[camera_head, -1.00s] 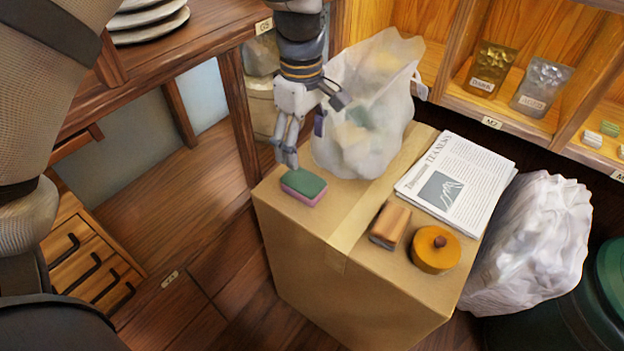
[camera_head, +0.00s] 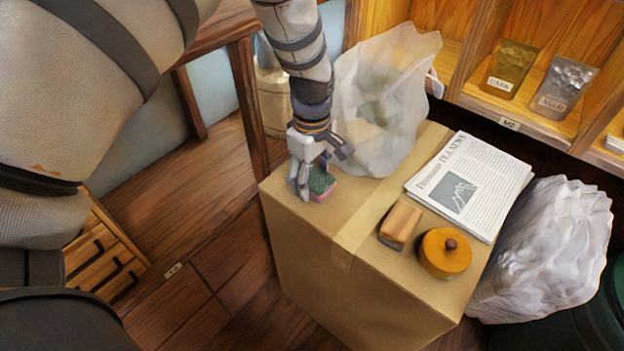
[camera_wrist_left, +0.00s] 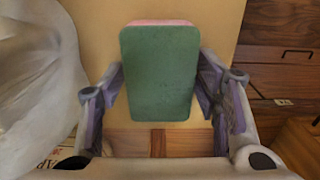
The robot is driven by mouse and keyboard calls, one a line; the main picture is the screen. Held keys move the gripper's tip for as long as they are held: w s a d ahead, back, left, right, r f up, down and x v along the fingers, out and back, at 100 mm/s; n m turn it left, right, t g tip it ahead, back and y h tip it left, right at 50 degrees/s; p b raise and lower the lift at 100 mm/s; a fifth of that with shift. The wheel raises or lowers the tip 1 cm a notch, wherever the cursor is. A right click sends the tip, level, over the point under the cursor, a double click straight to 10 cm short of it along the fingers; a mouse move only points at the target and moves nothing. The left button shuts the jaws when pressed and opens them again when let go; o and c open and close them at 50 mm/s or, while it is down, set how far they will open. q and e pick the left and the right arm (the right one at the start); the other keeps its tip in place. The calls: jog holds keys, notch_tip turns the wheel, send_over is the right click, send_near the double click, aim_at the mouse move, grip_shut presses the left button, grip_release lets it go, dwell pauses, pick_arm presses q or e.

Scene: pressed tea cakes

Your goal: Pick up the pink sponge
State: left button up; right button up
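The pink sponge (camera_head: 321,184), with a green top layer, lies near the back left corner of the cardboard box top. My left gripper (camera_head: 318,180) points down over it, one finger on each side, and hides part of it. In the left wrist view the sponge's green face (camera_wrist_left: 160,75) fills the space between the two fingers (camera_wrist_left: 161,85), with a pink strip at its far edge. The fingers are close along its sides; I cannot tell whether they press on it. My right gripper is not in view.
Another white bag (camera_head: 545,250) sits right of the box.

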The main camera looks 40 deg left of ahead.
aim_at(313, 175)
pick_arm(q)
jog(key=c, duration=0.3)
jog(key=shift+r, duration=0.4)
notch_tip(313, 175, up, 3)
jog(key=shift+r+p, duration=0.1)
jog(key=shift+p, duration=0.2)
jog(key=d+r, duration=0.1)
jog(key=s+d+r, duration=0.1)
jog(key=r, duration=0.1)
jog(key=s+d+r+p, duration=0.1)
jog(key=r, duration=0.1)
jog(key=shift+s+d, duration=0.1)
jog(key=shift+s, duration=0.05)
jog(key=s+d+r+p, duration=0.1)
jog(key=s+d+r, duration=0.3)
jog(key=s+d, duration=0.2)
jog(key=shift+s+d+p, duration=0.2)
jog(key=shift+d+p, duration=0.15)
jog(key=shift+d, duration=0.55)
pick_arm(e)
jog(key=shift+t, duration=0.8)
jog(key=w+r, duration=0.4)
